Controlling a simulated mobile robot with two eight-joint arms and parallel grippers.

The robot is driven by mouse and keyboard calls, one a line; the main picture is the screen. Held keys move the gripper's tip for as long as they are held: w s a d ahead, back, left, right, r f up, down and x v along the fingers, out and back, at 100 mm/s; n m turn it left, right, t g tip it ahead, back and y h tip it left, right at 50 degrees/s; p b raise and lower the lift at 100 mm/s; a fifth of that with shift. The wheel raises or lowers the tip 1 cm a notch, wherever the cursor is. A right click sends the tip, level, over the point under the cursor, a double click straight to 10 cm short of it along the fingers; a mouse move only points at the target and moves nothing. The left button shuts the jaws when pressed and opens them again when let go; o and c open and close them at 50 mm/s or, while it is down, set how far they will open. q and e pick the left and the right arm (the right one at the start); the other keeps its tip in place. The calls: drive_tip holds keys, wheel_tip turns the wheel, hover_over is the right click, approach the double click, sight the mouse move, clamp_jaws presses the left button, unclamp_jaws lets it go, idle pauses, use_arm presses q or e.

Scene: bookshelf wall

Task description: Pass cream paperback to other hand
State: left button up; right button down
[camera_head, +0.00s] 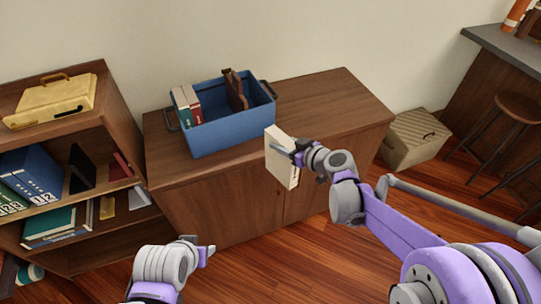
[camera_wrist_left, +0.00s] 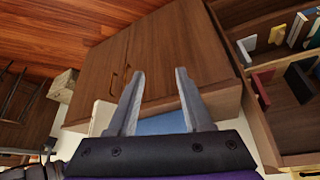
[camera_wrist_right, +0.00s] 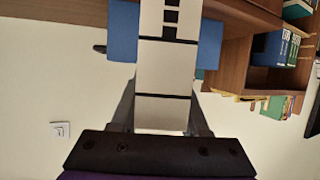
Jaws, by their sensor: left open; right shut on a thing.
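The cream paperback (camera_head: 280,165) is upright in the head view, in front of the cabinet and below the blue box. My right gripper (camera_head: 296,152) is shut on its right edge. In the right wrist view the paperback (camera_wrist_right: 163,70) shows its cream spine with black bands, between the fingers (camera_wrist_right: 163,115). My left gripper (camera_head: 209,250) is low and to the left of the paperback, apart from it. In the left wrist view its fingers (camera_wrist_left: 158,100) are open and empty. A cream patch (camera_wrist_left: 100,117) beside the left finger there looks like the paperback, partly hidden.
A blue box (camera_head: 234,128) with books and a brown bookend stands on the wooden cabinet (camera_head: 325,98). A bookshelf (camera_head: 122,100) with books and a yellow case (camera_head: 52,98) is at left. A beige box (camera_head: 415,140) and a stool (camera_head: 518,108) are at right.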

use_arm(q)
drive_tip(key=shift+o, duration=2.4)
drive_tip(key=shift+w, duration=0.3)
drive_tip(key=t+y, duration=0.8)
drive_tip(key=y, duration=0.2)
approach(282, 159)
wheel_tip(282, 159, up, 4)
drive_tip(key=s+a, duration=0.1)
drive_tip(key=s, duration=0.1)
drive_tip(key=w+d+f+n+y, duration=0.2)
drive_tip(key=w+d+f+n, duration=0.2)
drive_tip(key=d+f+n, duration=0.3)
drive_tip(key=w+a+n, duration=0.1)
drive_tip(key=w+a, duration=0.7)
drive_tip(key=w, duration=0.1)
drive_tip(key=shift+a+r, duration=0.2)
drive_tip(key=shift+a, duration=0.05)
use_arm(e)
drive_tip(key=d+r, duration=0.4)
drive_tip(key=r, duration=0.2)
drive_tip(key=shift+r, duration=0.4)
use_arm(q)
drive_tip(key=shift+w, duration=0.1)
